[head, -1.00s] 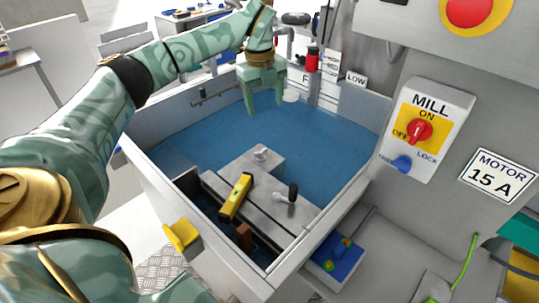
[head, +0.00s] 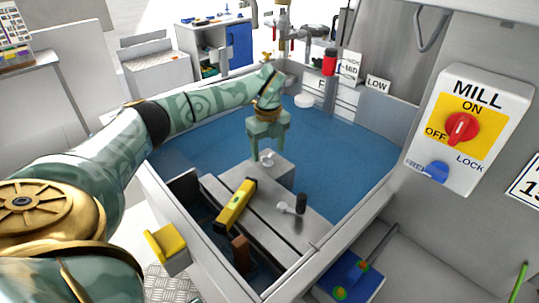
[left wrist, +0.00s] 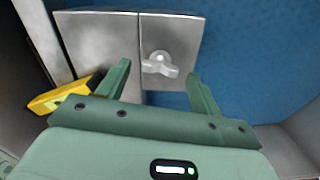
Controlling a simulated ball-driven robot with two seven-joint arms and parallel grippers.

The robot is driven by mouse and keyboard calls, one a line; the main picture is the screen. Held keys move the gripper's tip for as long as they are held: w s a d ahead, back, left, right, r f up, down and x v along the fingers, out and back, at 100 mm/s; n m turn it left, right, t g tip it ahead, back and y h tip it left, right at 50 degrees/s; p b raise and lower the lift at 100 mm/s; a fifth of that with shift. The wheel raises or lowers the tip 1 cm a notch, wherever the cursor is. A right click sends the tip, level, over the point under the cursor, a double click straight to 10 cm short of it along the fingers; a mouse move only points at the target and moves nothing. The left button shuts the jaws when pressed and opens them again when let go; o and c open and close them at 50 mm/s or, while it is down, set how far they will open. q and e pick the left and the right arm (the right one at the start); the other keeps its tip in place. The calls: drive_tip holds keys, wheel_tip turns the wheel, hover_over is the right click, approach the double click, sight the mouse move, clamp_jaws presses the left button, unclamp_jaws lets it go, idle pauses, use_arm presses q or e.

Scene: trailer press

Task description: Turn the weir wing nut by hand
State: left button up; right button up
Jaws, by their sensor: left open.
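The weir wing nut (head: 266,158) is a small light-grey knob with lobes on top of a grey metal block (head: 272,172) in the blue-floored basin. In the left wrist view the wing nut (left wrist: 160,66) lies ahead of and between my fingertips, apart from both. My left gripper (head: 268,150) is green and open, pointing down just behind and above the nut; it also shows open and empty in the left wrist view (left wrist: 158,72). My right gripper is not in view.
The MILL switch panel (head: 466,130) is at right. Blue floor (head: 345,150) right of the block is clear.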

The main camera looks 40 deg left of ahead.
use_arm(q)
drive_tip(key=shift+f, duration=0.7)
drive_tip(key=c, duration=1)
